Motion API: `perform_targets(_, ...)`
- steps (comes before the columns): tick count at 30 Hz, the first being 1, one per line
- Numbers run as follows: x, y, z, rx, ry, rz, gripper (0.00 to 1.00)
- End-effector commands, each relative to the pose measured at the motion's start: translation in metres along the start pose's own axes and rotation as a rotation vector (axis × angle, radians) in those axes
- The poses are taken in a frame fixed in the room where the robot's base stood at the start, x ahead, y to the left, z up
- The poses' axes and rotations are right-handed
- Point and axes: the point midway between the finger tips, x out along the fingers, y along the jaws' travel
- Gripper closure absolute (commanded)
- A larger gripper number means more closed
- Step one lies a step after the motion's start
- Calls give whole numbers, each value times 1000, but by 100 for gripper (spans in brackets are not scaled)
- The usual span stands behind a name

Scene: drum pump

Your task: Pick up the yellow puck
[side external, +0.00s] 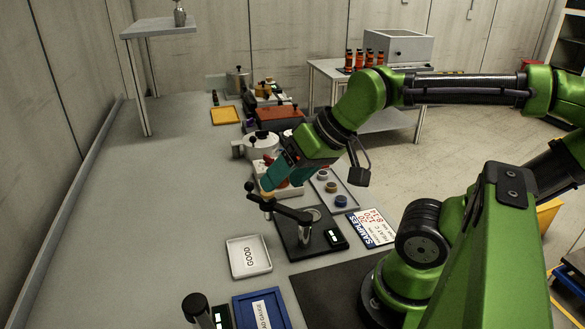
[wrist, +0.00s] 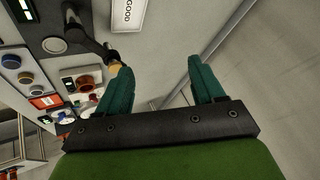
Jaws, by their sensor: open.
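A grey tray (side external: 352,206) right of my gripper holds small round pucks. In the wrist view the tray is at the left edge, outside the fingers. My gripper (side external: 276,181), with teal fingers, is left of the tray, close above a black lever fixture (side external: 292,213). In the wrist view my gripper (wrist: 160,80) is open, with nothing between its fingertips.
The lever's tan knob (wrist: 116,68) is close to one fingertip. A white tray marked GOOD (side external: 248,257) and a blue tray (side external: 262,308) lie nearer. A samples card (side external: 372,229) lies right of the fixture. Pots and boxes stand farther back. The left bench side is clear.

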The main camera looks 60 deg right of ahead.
Motion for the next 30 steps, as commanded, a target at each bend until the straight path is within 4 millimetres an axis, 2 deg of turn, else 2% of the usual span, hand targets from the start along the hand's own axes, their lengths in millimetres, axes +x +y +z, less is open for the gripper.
perform_targets(2, 1, 3, -1, 10, 1, 7, 32)
perform_targets(4, 6, 15, -5, 56, -13, 36, 32)
perform_targets(8, 19, 62, -28, 301, -42, 111, 32)
perform_targets(11, 26, 122, -52, 759, -26, 186, 32)
perform_targets(12, 26, 149, -59, 974, -4, 216, 32)
perform_targets(13, 26, 168, -63, 1125, 16, 236, 32)
perform_targets(18, 17, 261, -66, 1899, 173, 318, 32)
perform_targets(21, 8, 303, -63, 2290, 294, 334, 32)
perform_targets(25, -2, 333, -62, 2668, 435, 306, 32)
perform_targets(30, -6, 336, -70, 2913, 519, 234, 32)
